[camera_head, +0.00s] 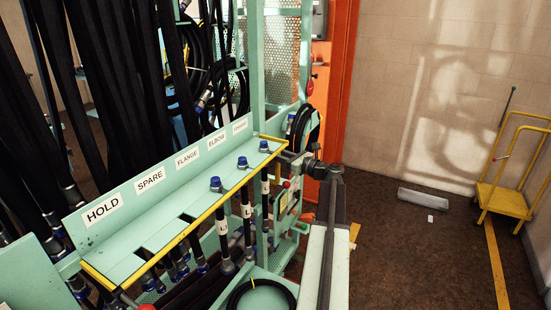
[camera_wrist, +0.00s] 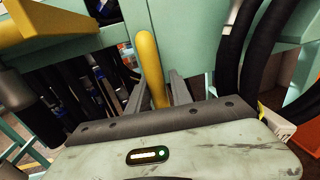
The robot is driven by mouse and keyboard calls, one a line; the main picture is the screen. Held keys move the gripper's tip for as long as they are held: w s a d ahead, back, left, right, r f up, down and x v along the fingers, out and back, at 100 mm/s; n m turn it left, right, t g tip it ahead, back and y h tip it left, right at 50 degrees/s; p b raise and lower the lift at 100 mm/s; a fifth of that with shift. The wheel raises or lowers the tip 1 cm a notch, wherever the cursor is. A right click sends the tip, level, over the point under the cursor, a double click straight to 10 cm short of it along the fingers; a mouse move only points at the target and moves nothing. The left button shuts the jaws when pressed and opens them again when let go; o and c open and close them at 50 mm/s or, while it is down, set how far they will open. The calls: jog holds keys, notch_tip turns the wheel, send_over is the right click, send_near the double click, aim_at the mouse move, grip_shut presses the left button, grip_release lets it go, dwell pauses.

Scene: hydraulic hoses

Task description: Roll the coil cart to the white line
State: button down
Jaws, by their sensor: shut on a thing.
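In the wrist view my gripper (camera_wrist: 158,76) is shut on an upright yellow handle (camera_wrist: 151,55), with one grey finger on each side of it. Mint-green framework stands right behind the handle. In the head view my gripper (camera_head: 297,158) is at the right end of the green hose rack, where my arm hides much of its surroundings. A black hose coil (camera_head: 304,130) hangs there just beyond it. Another black coil (camera_head: 262,284) lies on a round green support below the rack. I cannot tell which coil belongs to the coil cart. No white line is visible.
The rack's label panel (camera_head: 150,205) has a yellow edge and capped hoses close left of my arm. An orange post (camera_head: 338,90) stands behind. A grey block (camera_head: 423,200) lies on the open brown floor. A yellow cart (camera_head: 504,200) and yellow floor line (camera_head: 496,262) are right.

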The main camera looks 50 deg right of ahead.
jog(key=d, duration=0.3)
jog(key=shift+w+d+f, duration=0.35)
jog(key=shift+f, duration=0.05)
jog(key=c, duration=1.5)
grip_release()
jog(key=shift+a, duration=0.1)
jog(key=shift+o, duration=1)
jog(key=shift+a+r, duration=0.2)
jog(key=shift+a, duration=0.25)
jog(key=shift+s, duration=0.1)
jog(key=s, duration=0.7)
jog(key=shift+s+d, duration=0.3)
jog(key=shift+s, duration=0.1)
